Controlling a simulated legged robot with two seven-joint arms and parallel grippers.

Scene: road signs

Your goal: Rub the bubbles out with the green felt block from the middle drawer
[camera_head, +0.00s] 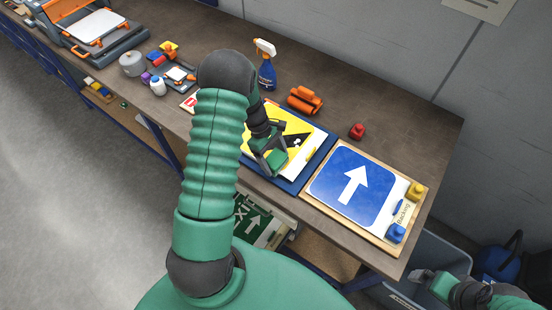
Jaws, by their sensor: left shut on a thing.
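My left gripper (270,158) reaches over the workbench and is shut on the green felt block (276,162), low over the yellow sign (311,138). My arm and gripper hide part of this sign. I cannot tell whether the block touches it. The sign has a black picture and lies on a blue board (322,158). I cannot make out any bubbles. Below the bench edge, a green exit sign (262,225) shows in what looks like an open drawer, partly hidden by my body. My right gripper (425,279) is at the lower right, away from the bench; its jaws are unclear.
A blue arrow sign (350,185) lies on a wooden board right of the yellow sign, with small yellow and blue items on its edge. A spray bottle (266,65), orange rollers (304,100) and a red item (357,131) stand behind. A grey bin (440,258) is at lower right.

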